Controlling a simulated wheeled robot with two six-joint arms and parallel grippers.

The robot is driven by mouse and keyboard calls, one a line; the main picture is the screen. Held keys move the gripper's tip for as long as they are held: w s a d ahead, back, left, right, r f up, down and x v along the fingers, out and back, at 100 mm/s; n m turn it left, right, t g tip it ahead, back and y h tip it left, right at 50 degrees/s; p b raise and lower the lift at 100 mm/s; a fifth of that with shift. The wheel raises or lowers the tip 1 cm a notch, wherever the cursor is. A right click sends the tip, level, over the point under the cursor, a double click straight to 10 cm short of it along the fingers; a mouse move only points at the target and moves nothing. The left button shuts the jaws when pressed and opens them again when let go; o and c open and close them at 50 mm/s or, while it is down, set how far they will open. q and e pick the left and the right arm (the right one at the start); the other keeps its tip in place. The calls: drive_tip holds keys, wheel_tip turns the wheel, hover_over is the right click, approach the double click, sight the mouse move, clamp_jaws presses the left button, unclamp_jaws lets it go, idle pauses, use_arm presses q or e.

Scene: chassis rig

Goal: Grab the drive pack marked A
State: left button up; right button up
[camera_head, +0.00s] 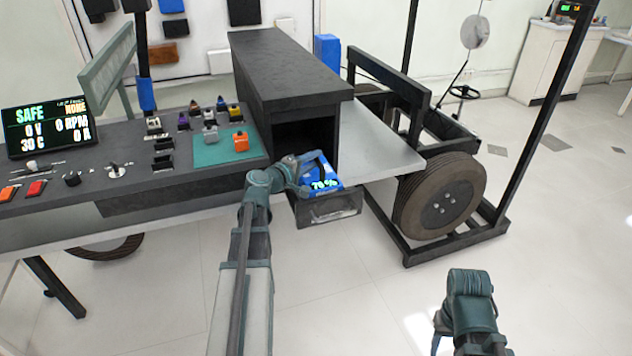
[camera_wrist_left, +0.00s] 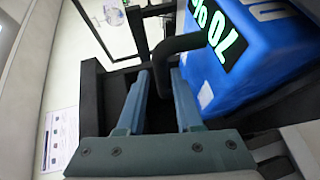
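A blue drive pack (camera_head: 323,172) with a green "70 %" display and a black handle sits in a dark open drawer (camera_head: 330,207) below the black housing. No letter A can be read on it. The pack also fills the upper right of the left wrist view (camera_wrist_left: 262,60). My left gripper (camera_head: 306,180) is at the pack's handle. In the left wrist view its two fingers (camera_wrist_left: 160,75) stand apart, with the dark handle (camera_wrist_left: 180,43) reaching between them; contact cannot be made out. My right gripper (camera_head: 440,338) is low at the bottom right, away from the pack, and partly cut off.
The black housing (camera_head: 290,65) stands above the drawer on the grey bench. A teal mat (camera_head: 215,152) with small coloured parts and a status screen reading SAFE (camera_head: 45,125) are to the left. A wheeled chassis frame (camera_head: 440,195) stands to the right. The floor in front is clear.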

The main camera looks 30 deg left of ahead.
sight(322, 156)
use_arm(q)
drive_tip(key=b+x, duration=0.1)
drive_tip(key=x, duration=0.4)
drive_tip(key=shift+a+f, duration=0.15)
clamp_jaws()
drive_tip(key=shift+s, duration=0.1)
idle(1.1)
